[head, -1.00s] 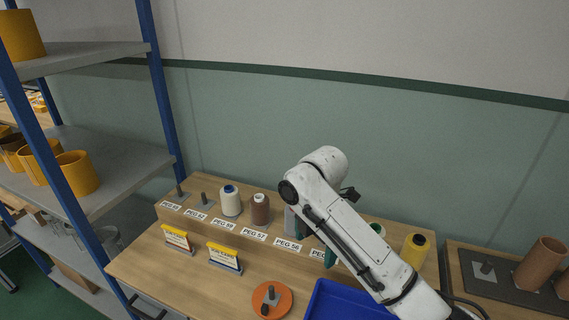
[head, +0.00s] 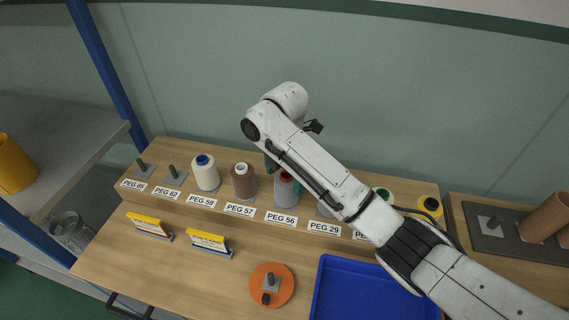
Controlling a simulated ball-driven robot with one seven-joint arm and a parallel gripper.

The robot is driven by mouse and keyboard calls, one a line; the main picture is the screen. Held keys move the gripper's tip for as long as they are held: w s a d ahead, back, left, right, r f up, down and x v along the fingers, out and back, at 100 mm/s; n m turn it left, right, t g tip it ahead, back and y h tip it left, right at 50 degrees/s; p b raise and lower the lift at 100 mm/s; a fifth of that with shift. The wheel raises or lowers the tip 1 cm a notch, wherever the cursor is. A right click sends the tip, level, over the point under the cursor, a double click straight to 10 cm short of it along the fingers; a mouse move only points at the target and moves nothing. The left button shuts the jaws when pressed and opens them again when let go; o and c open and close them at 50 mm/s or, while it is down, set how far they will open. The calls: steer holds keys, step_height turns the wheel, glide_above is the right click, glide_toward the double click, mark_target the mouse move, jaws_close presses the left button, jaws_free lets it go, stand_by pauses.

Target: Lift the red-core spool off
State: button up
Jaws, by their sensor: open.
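The red-core spool (head: 286,193) is grey with a red core at its top and stands upright above the PEG 56 label (head: 281,218). My forearm hides part of its right side. My gripper (head: 285,176) is at the top of this spool, with a teal finger showing on the left and another on the right. The fingers are open, and part of the gripper is hidden behind my arm. I cannot tell whether the fingers touch the spool.
A brown spool (head: 243,182) and a white spool with a blue core (head: 205,174) stand to the left. Bare pegs (head: 173,176) are farther left. An orange disc with a peg (head: 259,290) and a blue tray (head: 345,290) are in front. A yellow spool (head: 430,207) stands right.

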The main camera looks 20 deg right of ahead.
mark_target(285, 197)
steer(key=shift+s+f, duration=0.1)
steer(key=shift+f, duration=2.7)
steer(key=c, duration=1.3)
steer(key=shift+r+p, duration=0.15)
steer(key=shift+p, duration=0.2)
